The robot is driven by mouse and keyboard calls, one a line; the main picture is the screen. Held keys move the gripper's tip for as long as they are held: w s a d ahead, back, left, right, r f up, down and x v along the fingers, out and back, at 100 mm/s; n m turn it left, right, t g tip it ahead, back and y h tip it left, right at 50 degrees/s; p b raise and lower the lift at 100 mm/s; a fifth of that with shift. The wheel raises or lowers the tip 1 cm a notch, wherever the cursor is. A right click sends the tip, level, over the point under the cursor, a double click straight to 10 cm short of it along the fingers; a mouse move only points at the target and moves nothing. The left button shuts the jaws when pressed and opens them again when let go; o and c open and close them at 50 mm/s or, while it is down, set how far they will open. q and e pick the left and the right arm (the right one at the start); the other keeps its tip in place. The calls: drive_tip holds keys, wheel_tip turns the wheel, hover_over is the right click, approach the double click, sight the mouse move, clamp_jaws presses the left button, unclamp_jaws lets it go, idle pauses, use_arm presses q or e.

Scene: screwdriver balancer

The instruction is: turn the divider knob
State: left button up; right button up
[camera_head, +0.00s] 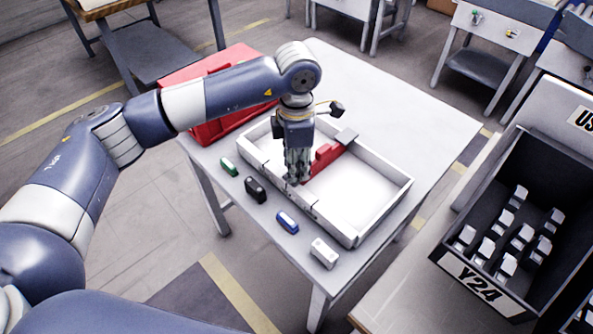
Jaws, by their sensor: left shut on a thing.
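A white tray (368,212) with raised walls lies on the light table. A red divider (325,156) crosses its inside. A grey block (346,136) sits at the divider's far end, on the tray's far wall. My left gripper (296,181) points straight down at the divider's near end, by the tray's near wall. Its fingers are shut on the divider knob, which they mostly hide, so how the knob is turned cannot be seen. My right gripper is out of view.
Green (229,166), black (255,189), blue (287,222) and white (324,252) small blocks lie along the table's near edge. A red case (212,66) stands behind my left arm. A dark bin (462,245) with several pale parts is at right. The table's far right is clear.

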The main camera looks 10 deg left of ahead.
use_arm(q)
drive_tip(key=shift+m+b, duration=0.8)
drive_tip(key=shift+m, duration=0.2)
drive_tip(key=o, duration=1.1)
drive_tip(key=shift+c, duration=0.2)
wheel_tip(320, 180, up, 12)
